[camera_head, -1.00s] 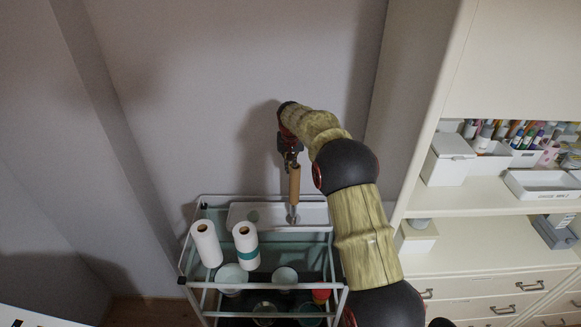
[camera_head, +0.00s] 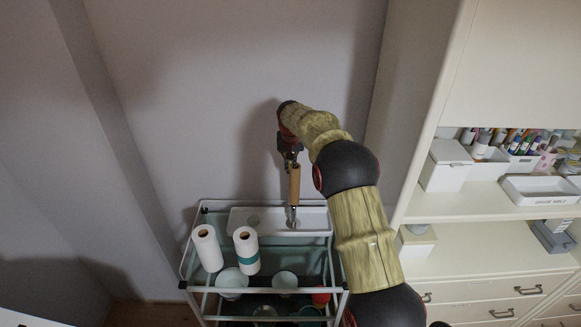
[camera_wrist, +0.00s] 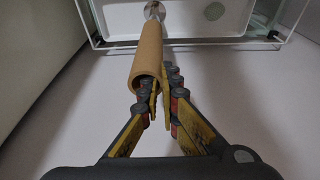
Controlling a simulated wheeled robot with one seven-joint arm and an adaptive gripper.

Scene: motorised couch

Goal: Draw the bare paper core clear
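The bare paper core (camera_head: 294,184) is a plain brown tube standing nearly upright above the white tray at the back of the cart. A short metal post (camera_head: 292,217) shows below its lower end; I cannot tell whether the post's tip is still inside. My gripper (camera_head: 291,157) is at the core's top end. In the wrist view the core (camera_wrist: 149,52) points away from me with its open near end towards me. The fingers of my gripper (camera_wrist: 160,92) are close together at that end, apparently pinching its rim wall. The metal post's base (camera_wrist: 154,10) shows beyond it.
Two white paper rolls (camera_head: 207,248) (camera_head: 246,250) stand on the cart (camera_head: 188,285), left of the core. Bowls (camera_head: 231,281) and cups (camera_head: 285,281) sit lower. A cream shelf unit (camera_head: 480,205) is on the right; a wall is behind.

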